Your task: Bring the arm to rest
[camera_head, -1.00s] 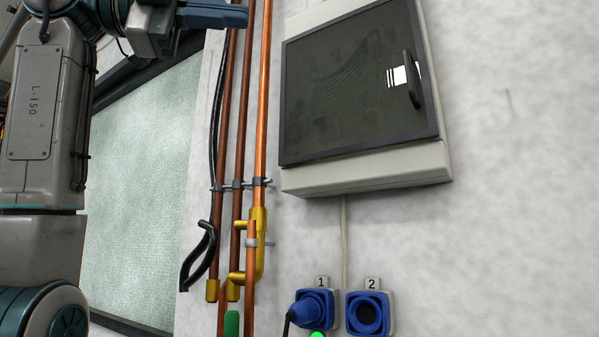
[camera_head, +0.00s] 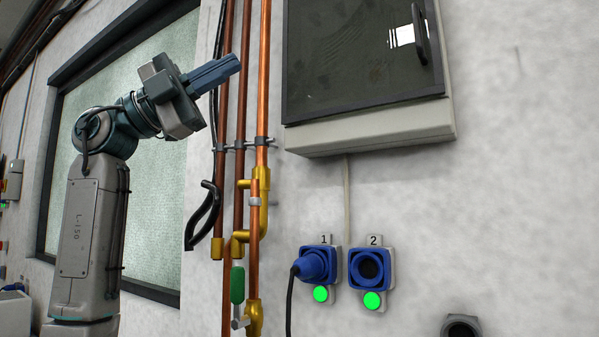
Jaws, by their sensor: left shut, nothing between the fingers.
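My left arm (camera_head: 92,230) stands at the left of the head view, with its upper part bent over to the right. My left gripper (camera_head: 238,62) is shut and empty. Its blue fingers lie together and point right and slightly up, in front of the copper pipes in the picture. I cannot tell how far they are from the pipes. My right gripper is not in view.
Copper pipes (camera_head: 264,90) run down the wall. A cabinet (camera_head: 370,135) with a dark door hangs right of them. Below are blue socket 1 (camera_head: 318,264) with a plug and cable, and empty blue socket 2 (camera_head: 371,268), both with green lights. A green-handled valve (camera_head: 237,284) is near the pipes.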

